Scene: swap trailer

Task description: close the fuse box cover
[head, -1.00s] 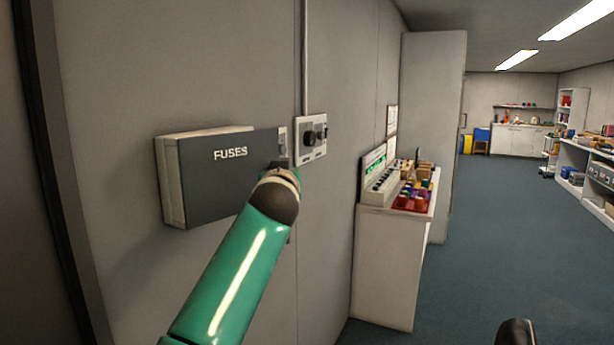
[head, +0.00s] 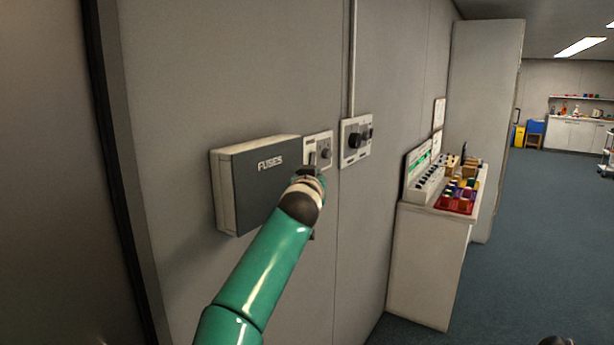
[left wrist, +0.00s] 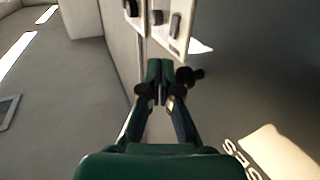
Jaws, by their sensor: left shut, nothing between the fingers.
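The fuse box (head: 224,195) is a pale box on the wall, left of centre in the head view. Its dark grey cover (head: 262,188), lettered FUSES, lies over the front, flush or nearly so; a small gap cannot be ruled out. The cover also fills the right of the left wrist view (left wrist: 275,95). My left gripper (head: 313,162) is at the cover's right edge, and my arm hides the lower right corner. In the left wrist view its fingers (left wrist: 160,72) are shut and empty; whether they touch the cover is unclear.
Two wall plates, one with a small knob (head: 318,147) and one with dark knobs (head: 355,142), sit right of the box. A pale cabinet (head: 430,265) with coloured items stands further right. A dark frame edge (head: 120,170) runs at left.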

